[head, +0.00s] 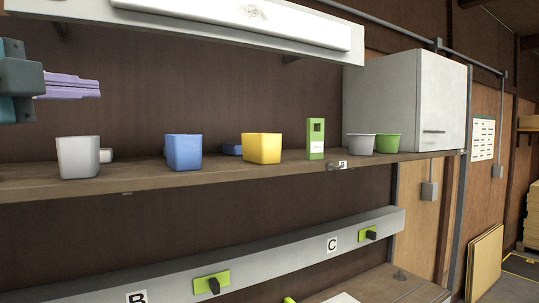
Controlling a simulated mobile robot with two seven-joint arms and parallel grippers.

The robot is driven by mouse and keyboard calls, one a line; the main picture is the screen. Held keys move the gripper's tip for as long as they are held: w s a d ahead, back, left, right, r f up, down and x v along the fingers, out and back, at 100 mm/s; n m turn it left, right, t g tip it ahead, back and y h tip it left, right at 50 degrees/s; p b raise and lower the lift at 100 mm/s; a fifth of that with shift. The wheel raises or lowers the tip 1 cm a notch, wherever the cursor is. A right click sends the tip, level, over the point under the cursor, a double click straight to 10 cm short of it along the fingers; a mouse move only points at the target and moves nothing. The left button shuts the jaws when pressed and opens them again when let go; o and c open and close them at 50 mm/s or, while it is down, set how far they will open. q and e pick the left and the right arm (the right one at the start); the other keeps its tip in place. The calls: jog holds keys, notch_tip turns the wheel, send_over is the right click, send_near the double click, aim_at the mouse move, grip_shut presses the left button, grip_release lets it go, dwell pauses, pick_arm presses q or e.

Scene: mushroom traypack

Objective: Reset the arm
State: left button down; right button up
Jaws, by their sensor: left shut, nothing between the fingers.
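My left gripper (95,88) comes in at the upper left of the head view. Its purple fingers point right and are shut with nothing between them. In the picture it lies above the white cup (77,157) on the wooden shelf (221,175), with a visible gap between them. Only the front part of the left arm shows, cut off by the picture's left edge. My right gripper is not in view.
A blue cup (184,152), a yellow cup (262,148), a green-and-white box (316,139), a grey bowl (359,144) and a green bowl (387,143) stand along the shelf. A grey cabinet (415,98) is at its right end. A rail (280,246) runs below.

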pick_arm(q)
jog(key=s+d+f+n+g+y, duration=0.1)
jog(key=s+d+f+n+g, duration=0.15)
jog(key=f, duration=0.45)
jog(key=s+d+f+n+g, duration=0.1)
jog(key=s+f+n+g, duration=0.15)
jog(key=f, duration=0.45)
jog(key=s+d+f+n+g+p, duration=0.1)
jog(key=s+d+f+n+g, duration=0.1)
jog(key=s+f+n+g, duration=0.3)
jog(key=s+d+f+n+g+y+p, duration=0.1)
jog(key=s+f+n+g, duration=0.4)
jog(key=s+f, duration=0.8)
jog(key=s+n+p, duration=0.1)
jog(key=s, duration=0.7)
jog(key=shift+s+d, duration=0.25)
jog(key=shift+d, duration=0.15)
